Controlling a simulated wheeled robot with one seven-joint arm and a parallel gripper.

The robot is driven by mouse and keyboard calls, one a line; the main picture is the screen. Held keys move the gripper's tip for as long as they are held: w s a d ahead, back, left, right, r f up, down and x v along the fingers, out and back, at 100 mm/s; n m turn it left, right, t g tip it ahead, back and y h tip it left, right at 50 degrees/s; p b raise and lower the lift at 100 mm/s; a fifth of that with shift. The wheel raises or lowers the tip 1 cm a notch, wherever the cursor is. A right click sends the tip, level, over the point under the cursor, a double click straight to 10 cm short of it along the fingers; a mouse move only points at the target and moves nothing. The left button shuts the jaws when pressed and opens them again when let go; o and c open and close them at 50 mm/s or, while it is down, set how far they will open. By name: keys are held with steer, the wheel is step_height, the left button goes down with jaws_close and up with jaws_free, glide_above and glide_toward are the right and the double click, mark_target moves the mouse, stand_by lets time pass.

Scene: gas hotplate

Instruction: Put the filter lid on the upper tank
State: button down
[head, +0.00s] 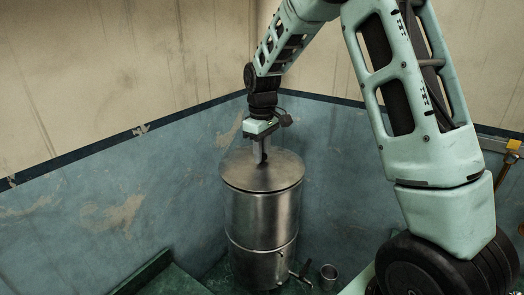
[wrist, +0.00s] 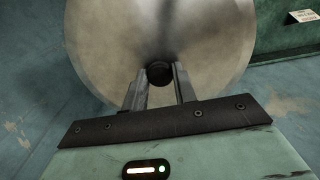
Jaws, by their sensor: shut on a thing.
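The filter lid (head: 243,176) is a round metal disc at the top of the upper tank (head: 262,216). In the head view its edge looks nearly in line with the tank's rim; I cannot tell whether it is fully seated. My gripper (head: 261,157) points down over the lid and is shut on its dark knob. In the wrist view the two fingers (wrist: 159,88) stand on either side of the dark round knob (wrist: 159,73), with the lid (wrist: 110,45) spread out beyond. The tank's mouth is hidden under the lid.
The lower tank (head: 262,268) with a tap (head: 301,275) stands under the upper one. A small metal cup (head: 329,275) is to its right. Blue-green walls (head: 90,215) meet in a corner behind. A brass pipe fitting (head: 512,146) is at the far right.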

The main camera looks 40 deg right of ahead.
steer(key=shift+f+b, duration=0.3)
steer(key=shift+f, duration=0.2)
steer(key=c, duration=1)
jaws_free()
steer(key=shift+c, duration=0.2)
step_height(320, 180, up, 18)
steer(key=f+b, duration=0.1)
steer(key=b, duration=0.3)
steer(key=s+a+f+n+b, duration=0.1)
steer(key=s+a+f, duration=0.45)
steer(key=a, duration=0.45)
steer(key=s+a+f+n+b, duration=0.1)
steer(key=s+a+f+b, duration=0.1)
steer(key=s+a+f, duration=0.6)
steer(key=s+a+f+n+b, duration=0.1)
steer(key=s+a+f, duration=0.3)
steer(key=s, duration=0.4)
steer(key=s+a+f+b, duration=0.1)
steer(key=s+a+f, duration=0.3)
steer(key=s+f, duration=0.3)
steer(key=shift+s+a+n+y, duration=0.2)
steer(key=shift+s+n+y, duration=0.15)
steer(key=shift+s, duration=0.8)
